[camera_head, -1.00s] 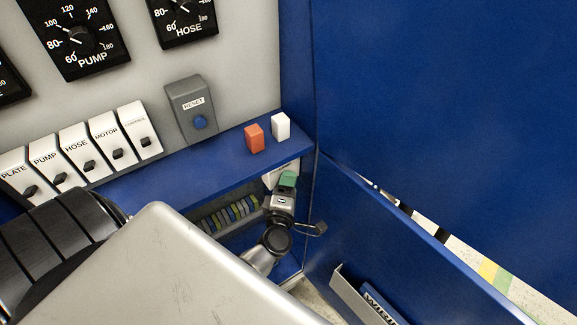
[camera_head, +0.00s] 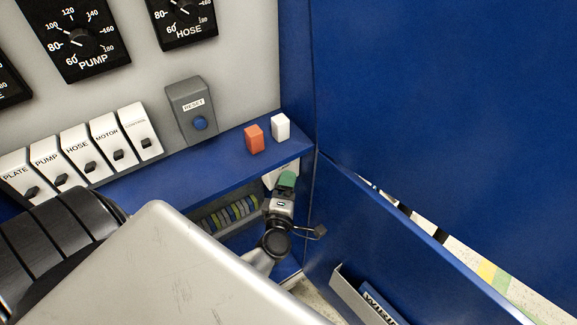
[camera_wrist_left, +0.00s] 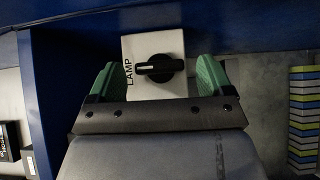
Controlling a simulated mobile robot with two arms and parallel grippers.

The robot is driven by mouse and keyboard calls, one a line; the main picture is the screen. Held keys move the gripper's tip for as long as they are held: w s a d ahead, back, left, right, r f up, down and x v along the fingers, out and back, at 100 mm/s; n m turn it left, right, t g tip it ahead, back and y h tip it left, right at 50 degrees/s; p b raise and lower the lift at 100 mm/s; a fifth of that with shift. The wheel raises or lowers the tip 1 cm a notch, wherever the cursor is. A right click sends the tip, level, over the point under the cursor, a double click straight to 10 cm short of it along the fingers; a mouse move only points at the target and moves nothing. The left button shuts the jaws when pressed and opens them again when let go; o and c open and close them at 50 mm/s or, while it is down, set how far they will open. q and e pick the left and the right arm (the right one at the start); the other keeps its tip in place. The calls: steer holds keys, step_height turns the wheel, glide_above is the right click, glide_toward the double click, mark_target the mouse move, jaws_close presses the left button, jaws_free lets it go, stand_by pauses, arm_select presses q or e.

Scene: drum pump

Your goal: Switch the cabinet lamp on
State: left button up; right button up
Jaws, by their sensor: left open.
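The lamp switch is a white plate (camera_wrist_left: 132,50) marked LAMP with a black rotary knob (camera_wrist_left: 160,69) in the left wrist view. The knob's bar lies across the picture, with a pale mark toward its left end. My left gripper (camera_wrist_left: 158,78) is open, with one green fingertip on each side of the plate and knob. I cannot tell whether the fingers touch anything. In the head view my left gripper (camera_head: 287,181) reaches into the open cabinet below the blue ledge and hides most of the switch. My right gripper is not in view.
The open blue cabinet door (camera_head: 390,235) stands right of my gripper, with a document holder on it. An orange block (camera_head: 254,139) and a white block (camera_head: 280,127) sit on the ledge (camera_head: 205,167) above. Coloured terminals (camera_head: 230,213) line the cabinet inside, left of the gripper.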

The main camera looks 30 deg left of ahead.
arm_select(q)
steer(key=b+v, duration=0.1)
steer(key=v, duration=0.9)
steer(key=shift+b, duration=0.3)
